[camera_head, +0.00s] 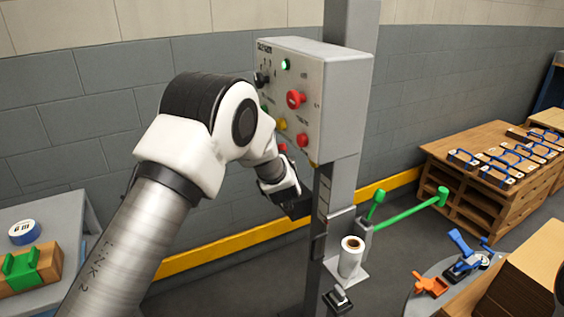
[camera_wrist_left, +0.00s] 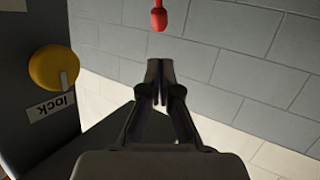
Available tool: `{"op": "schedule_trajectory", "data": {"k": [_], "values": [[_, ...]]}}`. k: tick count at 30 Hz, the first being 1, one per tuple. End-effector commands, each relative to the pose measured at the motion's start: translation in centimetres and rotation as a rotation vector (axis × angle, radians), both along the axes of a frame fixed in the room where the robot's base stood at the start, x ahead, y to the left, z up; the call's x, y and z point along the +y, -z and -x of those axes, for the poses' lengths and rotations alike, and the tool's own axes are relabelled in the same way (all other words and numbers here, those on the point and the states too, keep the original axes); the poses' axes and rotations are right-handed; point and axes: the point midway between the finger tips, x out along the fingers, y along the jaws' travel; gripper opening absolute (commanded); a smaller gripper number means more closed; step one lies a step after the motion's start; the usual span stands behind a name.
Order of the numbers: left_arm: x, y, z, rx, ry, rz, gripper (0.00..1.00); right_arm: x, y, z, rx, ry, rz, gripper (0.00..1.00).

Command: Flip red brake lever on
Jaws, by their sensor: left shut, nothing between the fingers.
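The red lever tip (camera_wrist_left: 159,18) shows at the top of the left wrist view, ahead of my fingers and apart from them. A small red piece (camera_head: 283,148) under the control box in the head view may be the same lever; my arm is close beside it and its lower part is hidden. My left gripper (camera_wrist_left: 160,85) is shut and empty, its fingertips close together. In the head view it (camera_head: 297,204) is a dark shape beside the grey post, below the box.
The control box (camera_head: 333,110) carries a large red button (camera_head: 296,99) and other knobs. A yellow knob (camera_wrist_left: 54,68) labelled "lock" is left of my fingers. The post (camera_head: 340,195) stands close right; a green-handled bar (camera_head: 408,212) and white roll (camera_head: 351,256) are beyond.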

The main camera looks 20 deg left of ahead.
Motion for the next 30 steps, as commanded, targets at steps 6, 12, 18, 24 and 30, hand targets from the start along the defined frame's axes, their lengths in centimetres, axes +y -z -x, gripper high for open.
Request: {"op": "schedule_trajectory", "data": {"k": [6, 12, 18, 24, 30], "values": [[-0.4, -0.3, 0.8, 0.0, 0.0, -0.001, 0.0, 0.0, 0.0, 0.0, 0.001, 0.001, 0.0, 0.0], [-0.3, -0.3, 0.8, 0.0, 0.0, -0.001, 0.0, 0.0, 0.0, 0.0, 0.001, 0.001, 0.0, 0.0], [-0.3, 0.0, 0.8, 0.008, 0.0, 0.0, 0.0, 0.0, -0.3, 0.0, 0.001, 0.001, 0.0, 0.0], [0.4, 7.9, 4.5, 0.194, -0.005, 0.003, 0.0, 0.0, -3.4, 0.0, 0.001, 0.001, 0.0, 0.0], [-0.2, 20.4, 17.6, 0.585, 0.095, -0.01, 0.0, 0.0, -6.4, 0.0, 0.001, 0.001, 0.0, 0.0]]}}
